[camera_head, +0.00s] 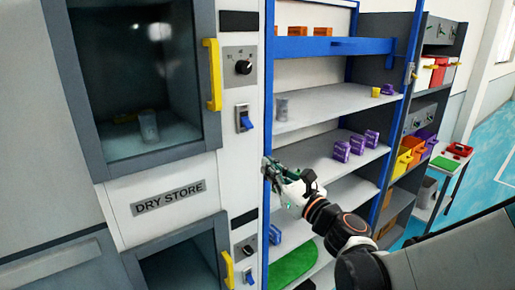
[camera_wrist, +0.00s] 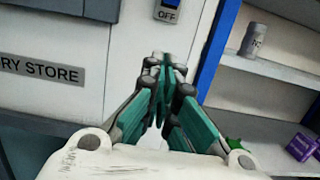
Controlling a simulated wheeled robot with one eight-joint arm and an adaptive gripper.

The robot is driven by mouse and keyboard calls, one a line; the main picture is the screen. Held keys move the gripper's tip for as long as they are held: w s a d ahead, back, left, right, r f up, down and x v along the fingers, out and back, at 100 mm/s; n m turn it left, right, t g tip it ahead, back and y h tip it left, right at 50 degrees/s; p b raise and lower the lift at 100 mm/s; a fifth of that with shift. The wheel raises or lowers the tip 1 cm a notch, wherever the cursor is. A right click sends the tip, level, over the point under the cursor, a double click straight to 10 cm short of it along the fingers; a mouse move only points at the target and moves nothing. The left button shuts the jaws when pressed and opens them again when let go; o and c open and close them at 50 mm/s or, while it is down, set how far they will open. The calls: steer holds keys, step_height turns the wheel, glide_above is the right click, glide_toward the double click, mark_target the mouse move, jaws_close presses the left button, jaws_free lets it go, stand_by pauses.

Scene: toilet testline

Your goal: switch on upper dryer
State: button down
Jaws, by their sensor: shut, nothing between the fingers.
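The upper dryer (camera_head: 135,75) is a dark chamber with a glass front and a yellow handle (camera_head: 212,75), at the upper left of the head view. Its panel to the right carries a black knob (camera_head: 243,67) and, below that, a blue rocker switch (camera_head: 245,119). In the wrist view a blue switch (camera_wrist: 172,5) shows at the top edge, with an OFF label under it. My gripper (camera_head: 270,168) is shut and empty, below and to the right of the upper switch. In the wrist view its green fingers (camera_wrist: 163,65) meet just below the switch, apart from it.
The DRY STORE label (camera_head: 168,197) sits between the upper and lower chambers. A lower dryer (camera_head: 185,262) has its own yellow handle (camera_head: 228,270) and blue switch (camera_head: 248,275). A blue-framed shelf (camera_head: 335,100) with purple boxes (camera_head: 357,145) stands close on the right.

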mark_target(243, 144)
steer(key=p+x, duration=0.1)
steer(key=x, duration=0.8)
steer(key=shift+w+a+r+p, duration=0.1)
steer(key=shift+w+a+p, duration=0.15)
steer(key=shift+p, duration=0.1)
steer(key=r, duration=0.1)
steer(key=s+d+r+p, duration=0.1)
steer(key=shift+s+r, duration=0.1)
steer(key=shift+r, duration=0.25)
steer(key=shift+s+d+r, duration=0.1)
steer(key=shift+r, duration=0.25)
steer(key=shift+s, duration=0.1)
steer(key=shift+d+r+p, duration=0.1)
steer(key=shift+d+p, duration=0.1)
steer(key=shift+p, duration=0.2)
